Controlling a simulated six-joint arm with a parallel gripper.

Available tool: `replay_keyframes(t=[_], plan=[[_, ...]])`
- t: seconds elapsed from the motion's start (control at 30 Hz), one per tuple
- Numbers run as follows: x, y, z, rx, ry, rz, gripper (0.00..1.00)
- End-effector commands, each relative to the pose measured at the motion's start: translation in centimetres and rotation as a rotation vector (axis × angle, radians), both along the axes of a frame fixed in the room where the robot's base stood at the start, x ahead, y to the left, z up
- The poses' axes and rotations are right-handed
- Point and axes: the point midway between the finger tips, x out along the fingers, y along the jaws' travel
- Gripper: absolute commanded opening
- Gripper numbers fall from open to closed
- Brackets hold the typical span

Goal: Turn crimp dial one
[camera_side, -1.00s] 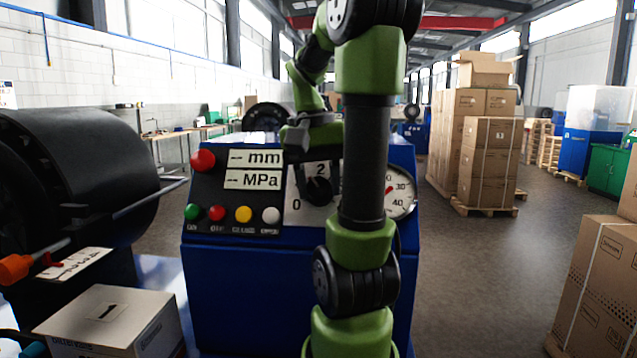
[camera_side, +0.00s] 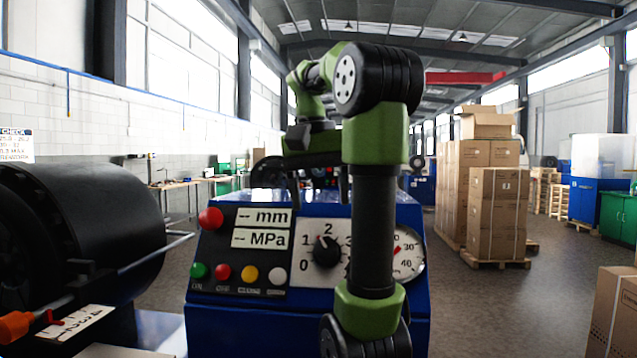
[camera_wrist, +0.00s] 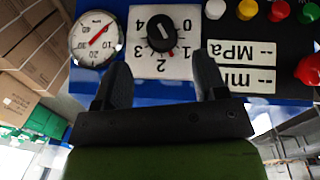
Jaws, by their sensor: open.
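The crimp dial (camera_side: 327,252) is a black knob on a white plate numbered from 0, on the sloped front of a blue machine. It also shows upside down in the wrist view (camera_wrist: 160,33), where its white line and a small red mark lie toward the 1. My gripper (camera_side: 317,190) is above the dial in the side view, apart from it. In the wrist view my gripper (camera_wrist: 162,68) is open and empty, its two fingers spread below the dial plate. My arm hides the right part of the plate in the side view.
A round gauge (camera_side: 408,255) sits right of the dial. Left are mm and MPa displays (camera_side: 261,228), a red knob (camera_side: 210,218) and several coloured buttons (camera_side: 249,273). A large black drum (camera_side: 85,225) stands left. Stacked cartons (camera_side: 497,215) stand at right.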

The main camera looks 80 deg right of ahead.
Motion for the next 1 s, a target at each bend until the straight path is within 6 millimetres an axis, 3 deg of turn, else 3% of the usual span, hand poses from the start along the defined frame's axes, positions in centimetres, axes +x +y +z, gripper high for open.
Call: replay_keyframes(t=[0.2,0.63,1.0], plan=[[0.2,0.1,1.6,0.000,-0.001,0.002,0.65],[0.2,0.3,1.9,-0.015,-0.001,0.003,0.64],[-0.9,3.4,1.1,-0.337,-0.099,-0.024,0.64]])
